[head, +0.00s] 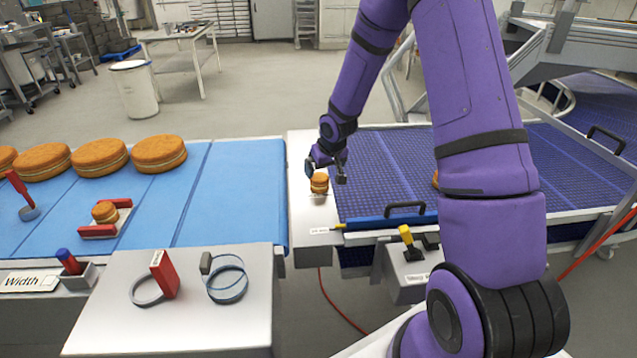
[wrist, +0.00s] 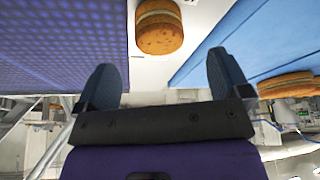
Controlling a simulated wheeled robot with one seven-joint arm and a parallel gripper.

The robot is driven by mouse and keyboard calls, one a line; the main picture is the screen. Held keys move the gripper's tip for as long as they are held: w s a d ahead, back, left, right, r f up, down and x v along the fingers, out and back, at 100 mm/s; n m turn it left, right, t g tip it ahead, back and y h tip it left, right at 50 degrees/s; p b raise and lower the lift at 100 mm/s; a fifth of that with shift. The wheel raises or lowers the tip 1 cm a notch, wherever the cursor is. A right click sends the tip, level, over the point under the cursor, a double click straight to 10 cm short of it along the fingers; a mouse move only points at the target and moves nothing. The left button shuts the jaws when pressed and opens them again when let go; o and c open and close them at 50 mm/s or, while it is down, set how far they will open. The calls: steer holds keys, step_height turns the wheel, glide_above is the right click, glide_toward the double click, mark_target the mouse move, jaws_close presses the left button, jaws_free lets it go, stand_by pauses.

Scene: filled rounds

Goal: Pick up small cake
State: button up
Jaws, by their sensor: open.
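A small round cake (head: 320,184), golden brown with a pale filling band, stands on the white strip between the two belts in the head view. My gripper (head: 326,173) is open and empty right at this cake, with one finger showing on each side in the head view. In the wrist view, the fingers (wrist: 166,72) are spread wider than the cake, which lies beyond their tips. I cannot tell whether either finger touches it.
Another small cake (head: 105,211) sits on a red-and-white holder (head: 122,212) on the light blue belt (head: 240,190). Several large cakes (head: 160,153) stand behind. A cake (head: 435,180) on the dark blue belt (head: 385,170) is mostly hidden by my arm. A black handle (head: 405,206) stands nearby.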

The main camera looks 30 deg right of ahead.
mark_target(320, 177)
steer(key=shift+x, duration=3.75)
steer(key=shift+w+r, duration=0.1)
steer(key=shift+w, duration=0.05)
steer(key=c, duration=0.7)
